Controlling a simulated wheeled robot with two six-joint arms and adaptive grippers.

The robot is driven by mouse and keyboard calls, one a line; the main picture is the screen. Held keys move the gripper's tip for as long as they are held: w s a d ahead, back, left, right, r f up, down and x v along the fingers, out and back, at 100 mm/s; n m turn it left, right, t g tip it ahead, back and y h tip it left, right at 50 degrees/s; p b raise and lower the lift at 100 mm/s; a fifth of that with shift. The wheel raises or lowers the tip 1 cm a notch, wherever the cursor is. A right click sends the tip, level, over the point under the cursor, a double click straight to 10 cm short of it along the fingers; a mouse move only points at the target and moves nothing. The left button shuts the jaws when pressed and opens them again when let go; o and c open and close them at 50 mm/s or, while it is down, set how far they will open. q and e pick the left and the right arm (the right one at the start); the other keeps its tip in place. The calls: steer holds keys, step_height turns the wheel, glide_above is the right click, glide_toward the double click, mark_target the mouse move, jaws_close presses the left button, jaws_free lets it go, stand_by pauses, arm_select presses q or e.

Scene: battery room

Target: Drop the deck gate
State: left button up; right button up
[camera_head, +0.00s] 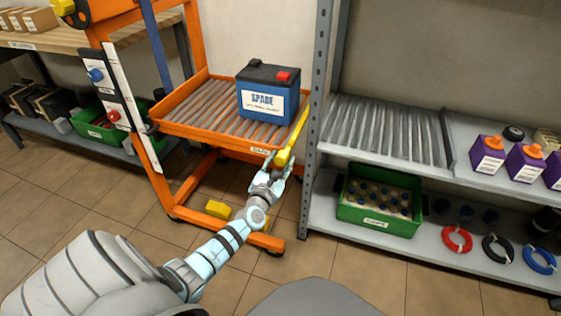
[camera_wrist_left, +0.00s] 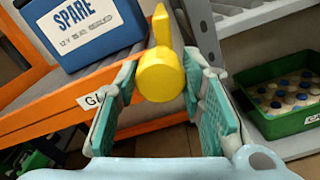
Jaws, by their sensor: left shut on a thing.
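The deck gate is a yellow bar (camera_head: 297,131) at the right edge of the orange cart's roller deck (camera_head: 180,118), beside the shelf post. Its rounded yellow knob (camera_wrist_left: 161,76) faces the camera in the left wrist view. I cannot tell the bar's exact tilt. My left gripper (camera_head: 279,164) is at the front right corner of the deck, shut on the gate's knob end. In the left wrist view its teal finger pads (camera_wrist_left: 160,100) stand either side of the knob. A blue battery labelled SPARE (camera_head: 266,95) stands upright on the rollers; it also shows in the left wrist view (camera_wrist_left: 85,25). My right gripper is not in view.
A grey shelf rack (camera_head: 312,130) stands close to the right of the cart, with an empty roller bay (camera_head: 385,132). A green crate (camera_head: 378,228) sits on its lower shelf. Open tiled floor lies in front.

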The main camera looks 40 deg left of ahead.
arm_select(q)
steer(key=m, duration=0.3)
steer(key=shift+m+p, duration=0.3)
steer(key=shift+p, duration=0.05)
steer(key=m+p, duration=0.1)
steer(key=m, duration=0.3)
steer(key=shift+m, duration=0.3)
steer(key=m+p, duration=0.1)
steer(key=m, duration=0.4)
steer(key=shift+f+m, duration=0.1)
steer(key=shift+m, duration=0.9)
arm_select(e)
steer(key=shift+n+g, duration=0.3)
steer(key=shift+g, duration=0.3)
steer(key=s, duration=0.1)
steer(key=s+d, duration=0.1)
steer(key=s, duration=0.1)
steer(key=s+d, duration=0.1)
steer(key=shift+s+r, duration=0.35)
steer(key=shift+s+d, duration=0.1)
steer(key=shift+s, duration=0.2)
arm_select(q)
steer(key=o, duration=1.1)
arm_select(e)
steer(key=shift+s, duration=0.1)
arm_select(q)
steer(key=shift+o, duration=0.2)
